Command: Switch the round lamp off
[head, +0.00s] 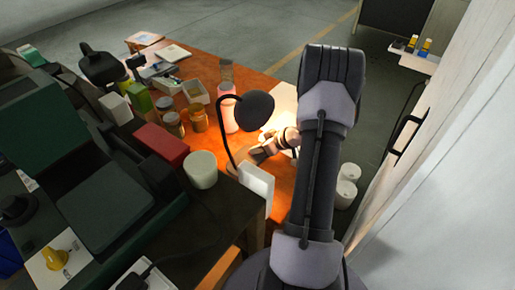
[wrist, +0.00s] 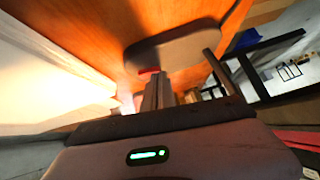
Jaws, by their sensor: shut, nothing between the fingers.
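The round lamp (head: 254,111) has a dark domed shade on a thin curved neck and stands on the orange table. It is lit, and a bright glow falls on the table beside it. In the wrist view a grey rounded slab (wrist: 175,46), which looks like the lamp's base, lies ahead of the fingers. A small red part (wrist: 148,72), perhaps its switch, shows at its near edge by the fingertips. My gripper (wrist: 157,82) is shut and empty; I cannot tell whether it touches the red part. In the head view my gripper (head: 246,160) is low beneath the shade.
A white cup (head: 201,169) and a white upright panel (head: 257,187) stand close by. A pink bottle (head: 228,115), several jars (head: 199,117) and a red box (head: 161,145) crowd the table to the left. A pale cabinet wall (head: 440,160) is at right.

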